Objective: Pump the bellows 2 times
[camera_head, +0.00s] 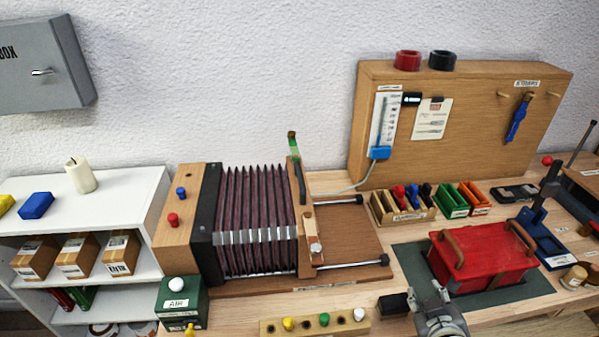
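The bellows (255,215) is a dark maroon, pleated body lying on a wooden base, left of centre. Its left end meets a black frame and a wooden block (178,210). Its right end meets a wooden end board (308,225) with a dark handle (300,182). The pleats look spread apart. Two metal rods (350,265) run right from the end board over bare base. My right gripper (429,294) is at the bottom edge, right of the bellows and apart from it; its finger opening is unclear. My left gripper is not in view.
A red case (482,257) with brown handles lies on a green mat behind my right gripper. A black block (393,304) is close to its left. A strip with coloured knobs (315,322) lies before the bellows. A green AIR box (181,303) stands front left.

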